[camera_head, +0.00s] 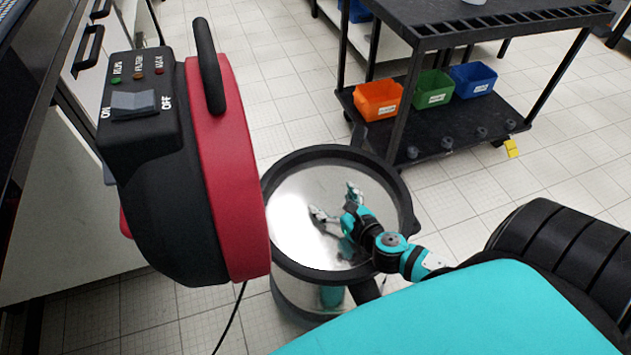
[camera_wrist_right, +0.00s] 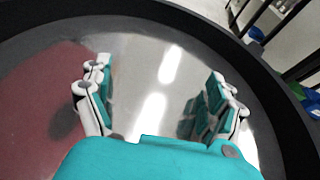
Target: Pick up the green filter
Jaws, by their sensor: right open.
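I cannot make out a green filter in either view. My right gripper (camera_head: 335,200) is open and empty, over the shiny metal drum (camera_head: 287,208) with its wide black rim. In the right wrist view the open fingers (camera_wrist_right: 155,100) stand well apart, with the drum's bright mirror-like inside between and beyond them and the dark rim curving around. Whether the fingers touch the metal is unclear. A red and black machine head (camera_head: 228,170) with an ON/OFF switch and a black handle is at the left of the head view. My left gripper is out of view.
A black cart (camera_head: 480,28) stands behind the drum. Its lower shelf holds an orange bin (camera_head: 377,99), a green bin (camera_head: 433,90) and a blue bin (camera_head: 473,79). A thin black cable (camera_head: 232,318) hangs beside the drum. Tiled floor is clear between drum and cart.

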